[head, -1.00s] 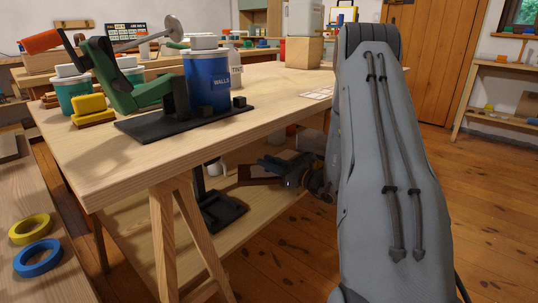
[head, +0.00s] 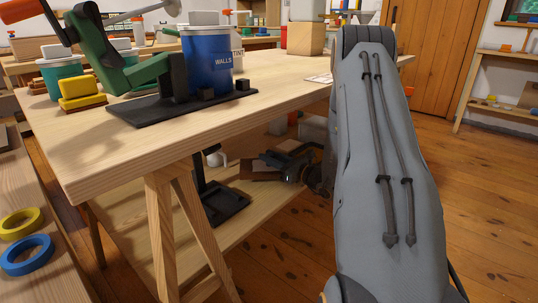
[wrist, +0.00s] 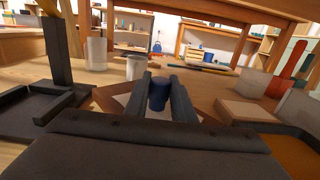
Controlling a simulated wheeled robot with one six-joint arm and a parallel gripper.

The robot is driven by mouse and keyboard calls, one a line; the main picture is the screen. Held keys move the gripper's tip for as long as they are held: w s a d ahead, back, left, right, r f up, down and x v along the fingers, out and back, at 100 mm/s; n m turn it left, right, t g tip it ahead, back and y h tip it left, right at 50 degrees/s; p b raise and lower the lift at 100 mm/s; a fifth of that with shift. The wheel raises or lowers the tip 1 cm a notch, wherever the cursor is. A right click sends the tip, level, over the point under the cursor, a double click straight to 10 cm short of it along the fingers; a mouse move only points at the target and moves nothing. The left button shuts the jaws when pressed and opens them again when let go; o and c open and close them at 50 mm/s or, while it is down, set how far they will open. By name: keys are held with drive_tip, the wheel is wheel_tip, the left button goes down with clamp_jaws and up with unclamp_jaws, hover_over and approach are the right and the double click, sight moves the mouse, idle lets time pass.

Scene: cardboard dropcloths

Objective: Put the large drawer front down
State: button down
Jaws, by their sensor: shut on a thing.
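The large drawer front (head: 258,172) is a brown wooden panel at the lower shelf under the workbench in the head view. In the wrist view, the drawer front (wrist: 112,97) shows a brown frame, a paler middle and a blue knob (wrist: 159,93). My gripper (wrist: 162,90) is shut on this knob, one dark finger on each side. In the head view my gripper (head: 278,163) reaches in below the bench top. The panel looks roughly flat, low over the shelf; I cannot tell whether it touches. My gripper hides part of it.
The lower shelf (head: 150,245) has a black stand (head: 222,205) left of the panel. White cups (wrist: 136,67) stand behind it, and boxes (wrist: 250,112) stand to the right in the wrist view. The bench top (head: 110,160) and a trestle leg (head: 165,230) are close obstacles.

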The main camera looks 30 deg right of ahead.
drive_tip(key=shift+f+b, duration=0.7)
drive_tip(key=shift+f, duration=0.85)
drive_tip(key=c, duration=1.5)
unclamp_jaws()
drive_tip(key=shift+f, duration=0.1)
drive_tip(key=p+v, duration=0.4)
drive_tip(key=v, duration=0.8)
